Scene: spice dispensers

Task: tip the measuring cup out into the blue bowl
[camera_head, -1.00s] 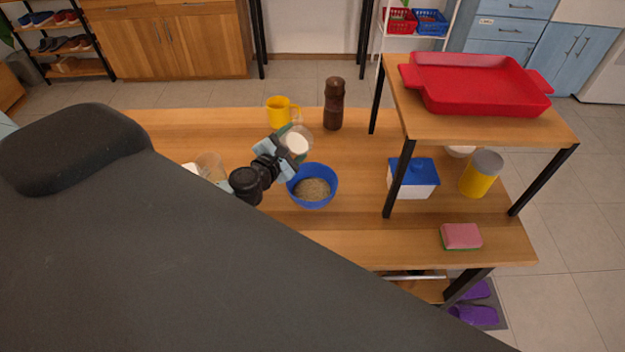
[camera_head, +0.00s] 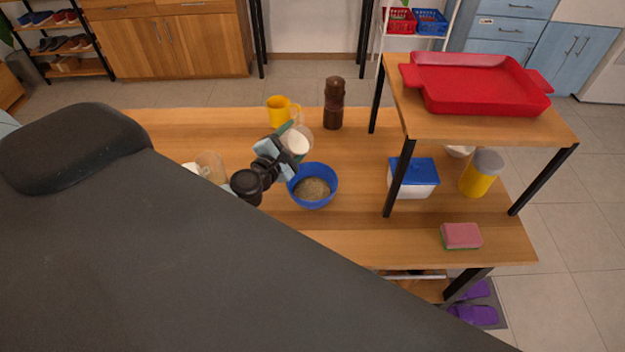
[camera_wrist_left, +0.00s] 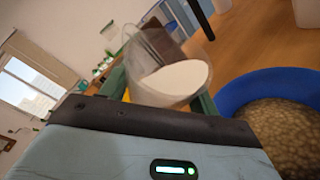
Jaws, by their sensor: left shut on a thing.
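The measuring cup (camera_head: 299,142) is clear and holds a white substance. In the left wrist view the cup (camera_wrist_left: 165,75) sits between my fingers, and the white content (camera_wrist_left: 172,82) lies inside it with a slanted surface. My left gripper (camera_head: 284,143) is shut on the cup and holds it just behind the blue bowl (camera_head: 331,178). The bowl stands on the table with a brown grainy content (camera_head: 313,189) in it. In the left wrist view the bowl (camera_wrist_left: 240,90) is at the right, beside the cup. My right gripper is not in view.
A yellow mug (camera_head: 279,112) and a dark brown mill (camera_head: 334,104) stand behind the cup. A clear container (camera_head: 211,167) is left of my gripper. A raised shelf (camera_head: 440,128) with a red tray (camera_head: 480,85) stands at the right.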

